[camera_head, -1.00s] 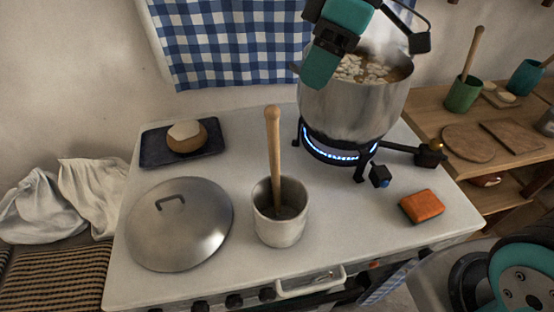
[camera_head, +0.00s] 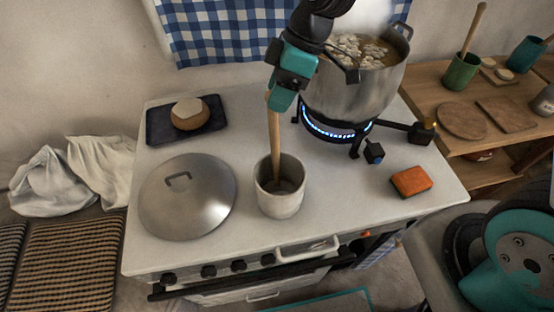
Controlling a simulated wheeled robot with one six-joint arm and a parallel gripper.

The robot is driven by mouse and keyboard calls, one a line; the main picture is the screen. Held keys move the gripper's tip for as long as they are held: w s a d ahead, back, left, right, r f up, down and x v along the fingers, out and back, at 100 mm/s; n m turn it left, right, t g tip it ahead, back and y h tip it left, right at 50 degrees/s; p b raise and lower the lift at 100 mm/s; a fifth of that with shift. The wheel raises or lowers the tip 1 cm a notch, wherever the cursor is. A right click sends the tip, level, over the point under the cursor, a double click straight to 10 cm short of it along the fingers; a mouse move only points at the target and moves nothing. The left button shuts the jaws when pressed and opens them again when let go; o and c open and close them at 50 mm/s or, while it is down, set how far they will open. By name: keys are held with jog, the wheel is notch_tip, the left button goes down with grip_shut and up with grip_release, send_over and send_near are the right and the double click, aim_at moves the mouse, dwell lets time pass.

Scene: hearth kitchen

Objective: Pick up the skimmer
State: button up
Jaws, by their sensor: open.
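The skimmer (camera_head: 274,150) stands in a pale crock (camera_head: 281,202) on the stove top. Its wooden handle points up and its lower end is hidden inside the crock. My gripper (camera_head: 278,98) is at the top of the handle, coming down from above and hiding the handle's tip. The jaws are open; whether they touch the wood cannot be told from this view.
A steaming pot (camera_head: 350,98) of food stands on a lit burner (camera_head: 338,132) right of the handle. A metal lid (camera_head: 187,197), a dark tray (camera_head: 158,127) with a round loaf (camera_head: 188,113), and an orange sponge (camera_head: 411,181) lie on the white stove top (camera_head: 340,205).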

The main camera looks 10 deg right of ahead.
aim_at(273, 117)
jog(key=p+x, duration=0.1)
jog(key=x, duration=0.3)
jog(key=shift+w+a+f+p, duration=0.1)
jog(key=shift+a+f+p, duration=0.15)
jog(key=shift+p, duration=0.1)
jog(key=shift+d, duration=0.1)
jog(key=shift+c, duration=0.5)
grip_shut()
jog(key=shift+r, duration=0.15)
